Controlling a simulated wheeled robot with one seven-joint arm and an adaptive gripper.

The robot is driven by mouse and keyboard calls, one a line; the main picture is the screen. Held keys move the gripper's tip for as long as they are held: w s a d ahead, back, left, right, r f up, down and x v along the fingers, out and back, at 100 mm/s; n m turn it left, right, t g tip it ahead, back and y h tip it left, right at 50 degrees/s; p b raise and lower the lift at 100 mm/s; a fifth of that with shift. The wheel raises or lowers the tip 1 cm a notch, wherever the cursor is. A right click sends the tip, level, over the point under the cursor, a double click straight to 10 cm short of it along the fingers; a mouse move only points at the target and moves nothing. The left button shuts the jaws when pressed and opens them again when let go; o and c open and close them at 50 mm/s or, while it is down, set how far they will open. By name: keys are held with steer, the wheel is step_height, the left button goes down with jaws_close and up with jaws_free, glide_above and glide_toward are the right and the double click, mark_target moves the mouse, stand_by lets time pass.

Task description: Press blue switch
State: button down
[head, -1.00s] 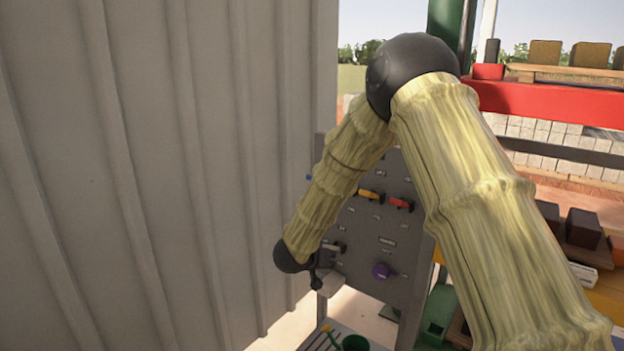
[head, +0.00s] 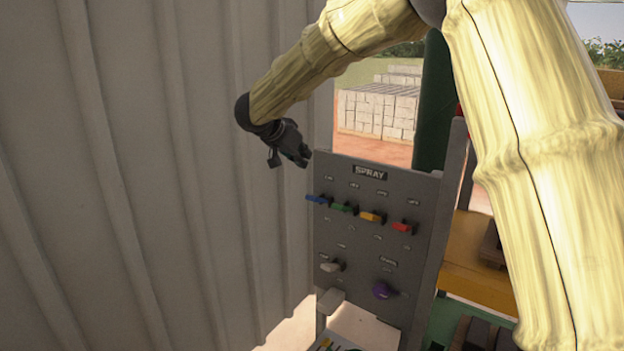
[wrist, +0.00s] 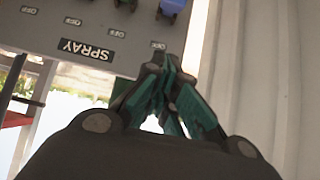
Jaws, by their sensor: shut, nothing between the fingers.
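The blue switch (head: 318,200) is the leftmost in a row of coloured switches on the upright grey panel (head: 345,225) in the head view. In the wrist view the blue switch (wrist: 172,7) is at the top edge, partly cut off. My gripper (head: 303,158) is shut and empty. It is at the panel's upper left corner, above the blue switch and apart from it. In the wrist view the fingertips of my gripper (wrist: 160,72) point toward the panel's SPRAY edge.
Green (head: 344,208), yellow (head: 371,217) and red (head: 402,227) switches stand right of the blue one. A white switch (head: 332,266) and a purple knob (head: 382,290) are lower. A corrugated grey wall (head: 130,180) is close on the left.

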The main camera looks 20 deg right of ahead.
steer(key=p, duration=0.4)
glide_above(318, 199)
steer(key=w, duration=0.3)
steer(key=f, duration=0.6)
steer(key=shift+d+f, duration=0.15)
steer(key=shift+d, duration=0.15)
steer(key=shift+s+a+f+p, duration=0.15)
steer(key=shift+f+p, duration=0.3)
steer(key=shift+f, duration=0.15)
steer(key=shift+s+a+f+p, duration=0.15)
steer(key=shift+f+p, duration=0.25)
steer(key=shift+f, duration=0.2)
steer(key=shift+s+a+f, duration=0.15)
steer(key=shift+a+f, duration=0.2)
steer(key=shift+f, duration=0.15)
steer(key=shift+d+f+p, duration=0.1)
steer(key=shift+f+p, duration=0.2)
steer(key=shift+s+f, duration=0.1)
